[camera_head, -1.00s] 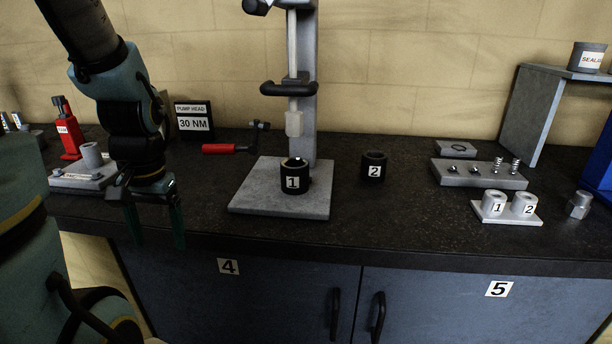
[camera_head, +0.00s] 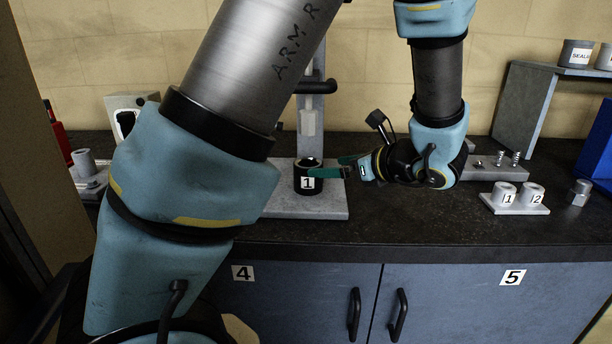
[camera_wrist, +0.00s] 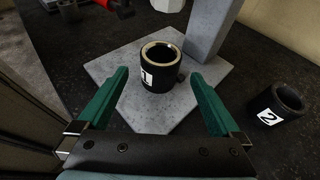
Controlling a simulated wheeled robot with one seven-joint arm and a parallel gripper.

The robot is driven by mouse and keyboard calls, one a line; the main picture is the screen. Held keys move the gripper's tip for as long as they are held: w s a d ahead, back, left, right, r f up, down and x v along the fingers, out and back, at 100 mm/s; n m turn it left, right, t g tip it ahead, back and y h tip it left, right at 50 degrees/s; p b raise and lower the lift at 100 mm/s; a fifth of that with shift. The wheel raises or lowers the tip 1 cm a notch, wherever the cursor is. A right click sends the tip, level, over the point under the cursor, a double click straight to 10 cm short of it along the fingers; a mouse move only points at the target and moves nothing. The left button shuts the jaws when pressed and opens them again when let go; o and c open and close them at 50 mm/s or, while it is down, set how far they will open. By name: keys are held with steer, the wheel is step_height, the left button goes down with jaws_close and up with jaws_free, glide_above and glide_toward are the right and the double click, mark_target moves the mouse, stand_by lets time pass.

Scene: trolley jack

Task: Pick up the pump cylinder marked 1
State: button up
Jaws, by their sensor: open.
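The black hollow cylinder marked 1 (camera_head: 305,184) stands upright on the grey base plate (camera_head: 330,208) of the press. It also shows in the wrist view (camera_wrist: 160,74), its open top facing up. My gripper (camera_head: 326,167) comes from the right, its green fingers open and empty. In the head view one fingertip overlaps the cylinder's right upper edge. In the wrist view the cylinder appears between the two fingertips (camera_wrist: 159,77), with a gap on each side; contact is not visible. A second black cylinder, marked 2 (camera_wrist: 273,104), stands off the plate, hidden in the head view.
The press column (camera_wrist: 210,28) rises just behind the cylinder. Two pale cylinders marked 1 (camera_head: 503,194) and 2 (camera_head: 531,195) stand on a white tray at the right, beside a hex part (camera_head: 579,193). Front-right counter (camera_head: 430,225) is clear.

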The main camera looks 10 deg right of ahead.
mark_target(308, 165)
steer(key=x, duration=0.3)
steer(key=shift+w+a, duration=0.1)
steer(key=p+x, duration=0.1)
steer(key=x, duration=0.1)
steer(key=p+x, duration=0.1)
steer(key=x, duration=0.1)
steer(key=shift+w+a+r+p, duration=0.1)
steer(key=shift+w+a+p, duration=0.15)
steer(key=shift+w+p, duration=0.15)
steer(key=shift+w+a+f, duration=0.1)
steer(key=shift+w+f, duration=0.1)
steer(key=shift+w, duration=0.05)
steer(key=shift+c, duration=0.2)
jaws_close()
steer(key=shift+r, duration=0.1)
